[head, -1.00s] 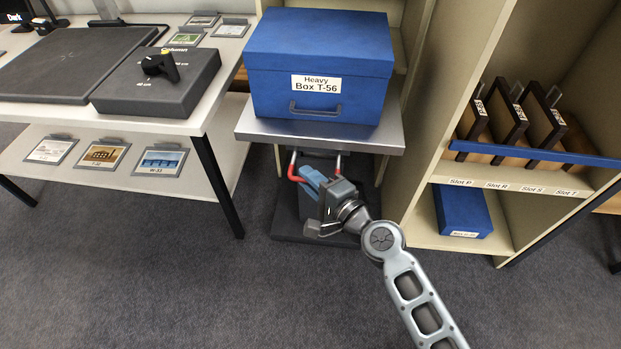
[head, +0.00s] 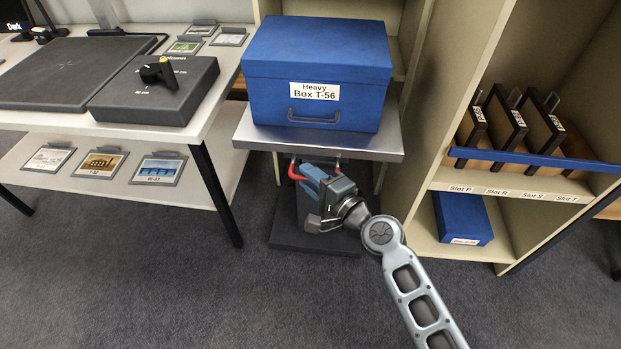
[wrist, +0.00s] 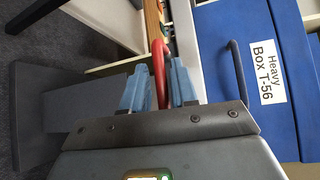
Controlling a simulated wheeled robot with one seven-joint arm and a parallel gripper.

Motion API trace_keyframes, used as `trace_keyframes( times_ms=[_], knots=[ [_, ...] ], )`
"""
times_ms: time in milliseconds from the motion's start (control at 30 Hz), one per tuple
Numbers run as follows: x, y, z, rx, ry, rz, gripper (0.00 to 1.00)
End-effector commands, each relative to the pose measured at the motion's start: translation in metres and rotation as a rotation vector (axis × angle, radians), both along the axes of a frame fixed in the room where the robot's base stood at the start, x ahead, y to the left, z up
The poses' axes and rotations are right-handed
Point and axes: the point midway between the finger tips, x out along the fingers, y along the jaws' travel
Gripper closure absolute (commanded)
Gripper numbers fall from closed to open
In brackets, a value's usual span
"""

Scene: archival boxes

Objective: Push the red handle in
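The red handle (head: 295,171) sticks out from under the front edge of a metal lift table (head: 262,138). Its left bend shows, and its right leg shows beside my gripper. My gripper (head: 311,178) is at the handle, below the table edge. Part of the handle is hidden behind the fingers and gripper body.
A blue box labelled Heavy Box T-56 (head: 318,75) stands on the table top, just above my gripper. The table's dark base (head: 290,238) is on the floor below. A shelf (head: 480,187) stands close on the right, a white desk (head: 205,118) on the left. The front floor is clear.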

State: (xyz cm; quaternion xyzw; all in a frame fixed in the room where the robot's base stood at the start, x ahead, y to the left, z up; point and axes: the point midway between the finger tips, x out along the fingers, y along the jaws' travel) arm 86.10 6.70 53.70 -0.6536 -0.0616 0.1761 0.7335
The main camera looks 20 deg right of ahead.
Motion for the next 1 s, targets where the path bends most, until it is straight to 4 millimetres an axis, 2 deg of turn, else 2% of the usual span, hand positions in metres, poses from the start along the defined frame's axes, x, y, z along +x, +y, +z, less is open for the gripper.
trace_keyframes(
  times_ms=[67,367,800,1000],
  knots=[
    [0.0,0.0,0.0,0.0,-0.001,0.0,0.65],
    [-0.003,-0.001,0.001,0.0,-0.001,0.0,0.65],
    [-0.062,-0.023,0.009,0.001,0.0,-0.001,0.65],
    [-0.072,-0.026,0.011,0.0,-0.001,0.0,0.65]
  ],
)
